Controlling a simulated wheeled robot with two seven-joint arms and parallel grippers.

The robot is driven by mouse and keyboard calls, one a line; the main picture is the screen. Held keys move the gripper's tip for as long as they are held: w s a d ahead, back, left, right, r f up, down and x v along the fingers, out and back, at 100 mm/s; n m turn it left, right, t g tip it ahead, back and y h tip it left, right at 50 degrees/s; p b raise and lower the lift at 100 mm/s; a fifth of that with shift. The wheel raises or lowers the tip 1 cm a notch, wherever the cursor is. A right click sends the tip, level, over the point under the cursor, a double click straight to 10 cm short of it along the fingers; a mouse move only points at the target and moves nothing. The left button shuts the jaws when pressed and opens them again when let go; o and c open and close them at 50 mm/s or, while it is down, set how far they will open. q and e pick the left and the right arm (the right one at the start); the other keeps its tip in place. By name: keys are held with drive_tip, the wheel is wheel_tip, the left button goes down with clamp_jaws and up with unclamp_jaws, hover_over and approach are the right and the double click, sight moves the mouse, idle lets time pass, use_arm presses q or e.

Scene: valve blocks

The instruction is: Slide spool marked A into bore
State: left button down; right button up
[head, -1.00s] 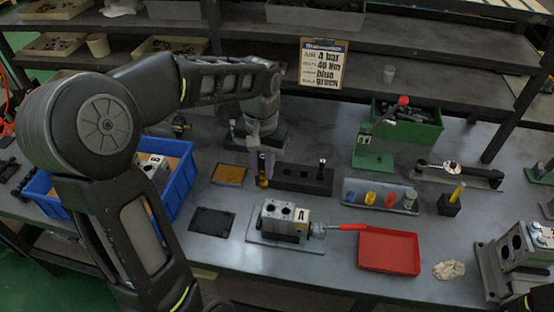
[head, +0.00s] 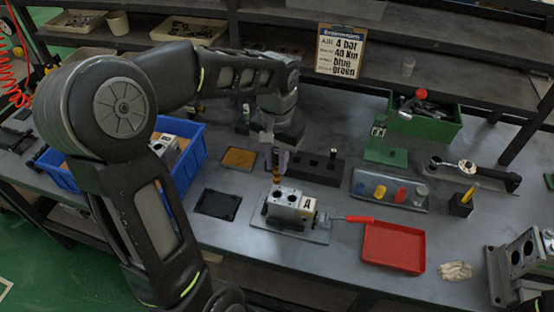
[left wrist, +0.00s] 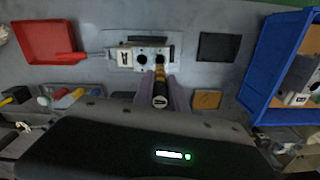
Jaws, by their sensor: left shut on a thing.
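My left gripper (head: 279,163) is shut on a dark spool with brass-coloured bands (head: 277,175) and holds it upright just above the valve block marked A (head: 291,205). In the left wrist view the spool (left wrist: 160,88) sits between the two fingers (left wrist: 158,92). Its far end appears close to the right one of two dark bores in the block's top (left wrist: 150,57). I cannot tell whether its tip has entered the bore. My right gripper is not in view.
A black rack (head: 312,168) holding another spool stands behind the block. A black mat (head: 218,204) and blue bin (head: 187,165) lie left. A tray of coloured plugs (head: 390,203) stands right.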

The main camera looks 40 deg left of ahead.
sight(277, 173)
use_arm(q)
drive_tip(key=shift+f+b, duration=1.4)
drive_tip(key=shift+f, duration=0.7)
drive_tip(key=shift+f+b, duration=2.4)
drive_tip(key=shift+f, duration=0.7)
drive_tip(key=c, duration=1.3)
unclamp_jaws()
drive_tip(key=shift+o, duration=0.2)
drive_tip(key=shift+r, duration=3.95)
